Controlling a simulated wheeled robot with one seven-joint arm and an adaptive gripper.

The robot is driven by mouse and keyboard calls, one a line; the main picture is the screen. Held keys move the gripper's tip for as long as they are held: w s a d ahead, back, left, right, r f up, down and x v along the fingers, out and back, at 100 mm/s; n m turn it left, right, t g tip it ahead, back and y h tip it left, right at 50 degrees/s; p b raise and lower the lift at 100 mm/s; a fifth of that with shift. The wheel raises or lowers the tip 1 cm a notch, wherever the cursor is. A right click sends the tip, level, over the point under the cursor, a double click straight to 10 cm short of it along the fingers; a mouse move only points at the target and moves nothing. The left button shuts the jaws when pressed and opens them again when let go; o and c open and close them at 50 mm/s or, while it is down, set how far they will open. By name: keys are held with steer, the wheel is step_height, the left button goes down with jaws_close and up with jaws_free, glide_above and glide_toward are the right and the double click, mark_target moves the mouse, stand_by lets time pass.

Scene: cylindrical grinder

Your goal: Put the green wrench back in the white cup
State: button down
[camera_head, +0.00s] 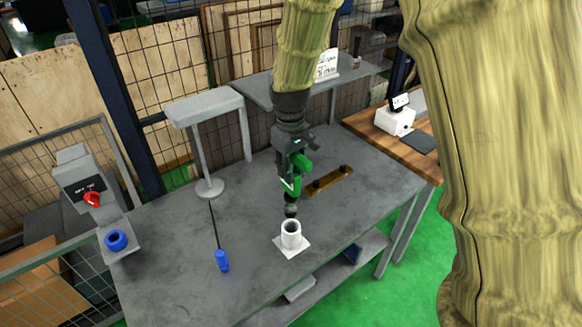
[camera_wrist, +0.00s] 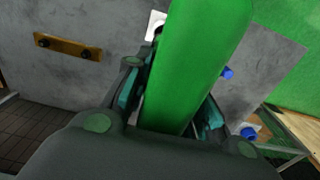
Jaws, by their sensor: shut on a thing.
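The green wrench (camera_head: 302,162) is held in my gripper (camera_head: 292,180), above the table. In the wrist view the wrench (camera_wrist: 195,65) is a large green bar between the two fingers (camera_wrist: 172,112) and blocks much of the scene. A dark tip (camera_head: 291,209) hangs below the gripper, just above the cup's mouth and seemingly apart from it. The white cup (camera_head: 291,237) stands upright on a white square base (camera_head: 280,248). Only a sliver of white shows beside the wrench in the wrist view (camera_wrist: 154,22).
The grey table (camera_head: 180,265) carries a blue-handled screwdriver (camera_head: 222,261) left of the cup and a brass bar with black knobs (camera_head: 330,181) behind it on the right. A grey stand (camera_head: 209,187) rises at the back left. A control box with a red knob (camera_head: 92,198) stands far left.

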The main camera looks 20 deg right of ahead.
steer(key=shift+s+f, duration=0.35)
steer(key=shift+s, duration=0.1)
steer(key=shift+f+b, duration=0.3)
steer(key=shift+b, duration=0.1)
steer(key=shift+w+f+b, duration=0.25)
steer(key=shift+f+b, duration=0.1)
steer(key=shift+f, duration=0.75)
steer(key=shift+s+f, duration=0.15)
steer(key=shift+f, duration=0.35)
steer(key=shift+f+b, duration=0.15)
steer(key=shift+b, duration=0.15)
steer(key=shift+p, duration=0.7)
